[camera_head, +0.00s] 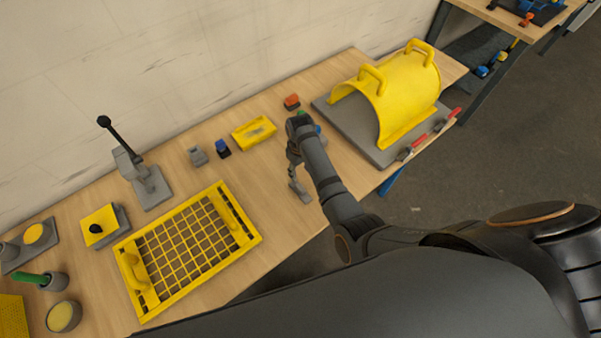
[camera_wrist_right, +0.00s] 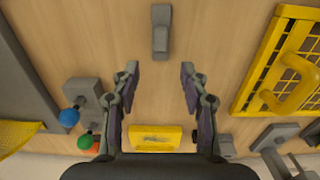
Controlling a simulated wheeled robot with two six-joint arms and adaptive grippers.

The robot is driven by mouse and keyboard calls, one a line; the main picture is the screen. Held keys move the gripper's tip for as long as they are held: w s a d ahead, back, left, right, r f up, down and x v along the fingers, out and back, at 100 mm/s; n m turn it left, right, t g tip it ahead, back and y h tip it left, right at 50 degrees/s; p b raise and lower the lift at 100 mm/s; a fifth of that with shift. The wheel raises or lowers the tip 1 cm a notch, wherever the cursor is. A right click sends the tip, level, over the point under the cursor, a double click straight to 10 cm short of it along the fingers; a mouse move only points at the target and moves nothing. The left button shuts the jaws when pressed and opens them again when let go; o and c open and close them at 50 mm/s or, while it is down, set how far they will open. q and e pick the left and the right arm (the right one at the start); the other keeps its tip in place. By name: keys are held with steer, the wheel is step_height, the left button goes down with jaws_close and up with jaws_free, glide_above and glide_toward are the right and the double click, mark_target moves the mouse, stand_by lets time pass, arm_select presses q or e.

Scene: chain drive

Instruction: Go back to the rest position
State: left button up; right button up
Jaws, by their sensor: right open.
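My right gripper (camera_head: 296,172) is over the wooden table, in the gap between the yellow grid guard and the yellow arched cover. In the right wrist view my right gripper (camera_wrist_right: 160,80) has its two fingers spread apart, with only bare wood between the tips. A small grey part (camera_wrist_right: 160,32) lies on the table just beyond the fingertips, apart from them. My right arm hides part of the table in the head view. My left gripper is not in view.
The yellow grid guard (camera_head: 226,213) lies left of my right gripper. The yellow arched cover (camera_head: 408,98) stands on a grey plate to the right.

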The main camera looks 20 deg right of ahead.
steer(key=shift+r, duration=0.1)
stand_by(0.5)
steer(key=s+d+r+m+t, duration=0.2)
steer(key=s+d, duration=0.6)
steer(key=s, duration=0.1)
steer(key=s+d+r+m+t+h, duration=0.1)
steer(key=s+r+t, duration=0.1)
steer(key=s+r, duration=0.8)
step_height(320, 180, down, 32)
steer(key=s+d+g+b, duration=0.2)
steer(key=d+b, duration=0.1)
steer(key=b, duration=0.4)
steer(key=s+f+b, duration=0.3)
steer(key=s+f, duration=0.6)
steer(key=f, duration=0.3)
steer(key=s+d+f+b, duration=0.1)
steer(key=s+f+b, duration=0.2)
steer(key=s+f, duration=0.7)
steer(key=shift+s+f+m+g, duration=0.2)
steer(key=shift+f+m+g, duration=0.15)
steer(key=shift+f, duration=0.6)
